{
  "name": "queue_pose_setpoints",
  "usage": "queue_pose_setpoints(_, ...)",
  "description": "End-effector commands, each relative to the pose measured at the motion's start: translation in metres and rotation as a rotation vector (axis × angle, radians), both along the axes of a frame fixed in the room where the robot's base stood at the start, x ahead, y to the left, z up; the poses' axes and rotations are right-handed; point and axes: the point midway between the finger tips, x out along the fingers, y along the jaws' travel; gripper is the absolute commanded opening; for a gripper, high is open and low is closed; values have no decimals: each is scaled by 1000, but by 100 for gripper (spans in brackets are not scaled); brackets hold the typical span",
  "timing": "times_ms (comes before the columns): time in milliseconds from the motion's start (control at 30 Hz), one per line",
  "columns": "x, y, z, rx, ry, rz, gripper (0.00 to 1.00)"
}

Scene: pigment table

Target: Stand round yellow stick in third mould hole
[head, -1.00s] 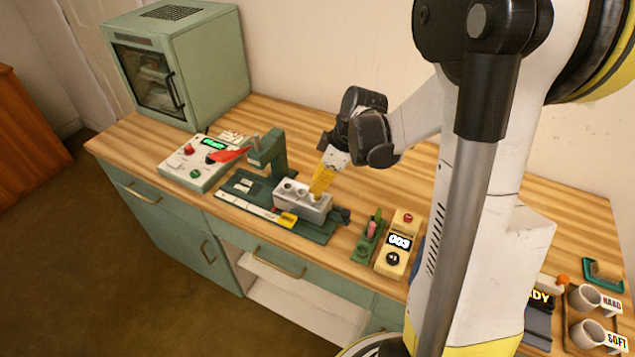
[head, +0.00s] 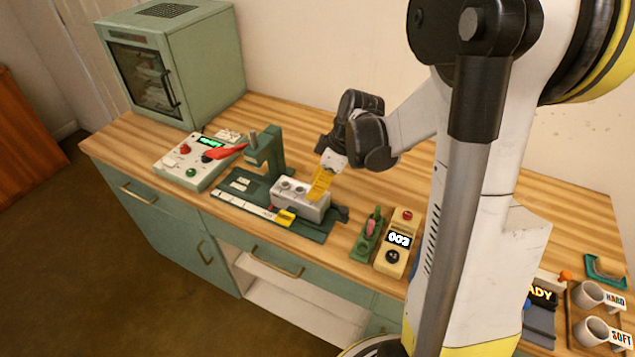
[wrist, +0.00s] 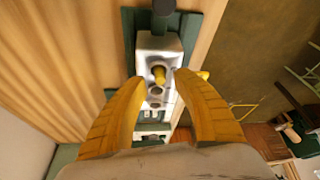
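The grey mould block (head: 313,212) sits on a green base on the table. It also shows in the wrist view (wrist: 150,47), with a row of holes. The round yellow stick (wrist: 159,75) stands in the hole at the block's upper end in the wrist view; two empty-looking holes lie below it. My gripper (wrist: 160,79) is open, its yellow fingers on either side of the stick with gaps showing. In the head view my gripper (head: 320,184) is at the block's right end and hides the stick and that hole.
A green press post (head: 270,150) stands behind the block's left end. A control box (head: 190,162) is farther left. A small green stand (head: 367,240) and a counter box (head: 397,243) reading 003 stand to the right. Cups (head: 590,330) are at far right.

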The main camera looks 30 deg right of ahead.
Motion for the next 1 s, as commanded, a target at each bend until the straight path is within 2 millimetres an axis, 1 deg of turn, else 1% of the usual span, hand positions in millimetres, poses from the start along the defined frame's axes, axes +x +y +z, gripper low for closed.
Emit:
queue_pose_setpoints(67, -1, -2, 5, 0, 0, -1, 34)
queue_pose_setpoints(167, -5, -6, 19, 0, 0, -3, 34)
queue_pose_setpoints(400, -18, -21, 70, 0, 0, -3, 34)
queue_pose_setpoints(500, -23, -26, 88, 0, 1, -2, 34)
queue_pose_setpoints(600, -26, -30, 101, 0, 1, -2, 34)
queue_pose_setpoints(767, -28, -32, 111, 0, 0, 0, 34)
queue_pose_setpoints(1000, -28, -33, 111, 0, 0, 0, 34)
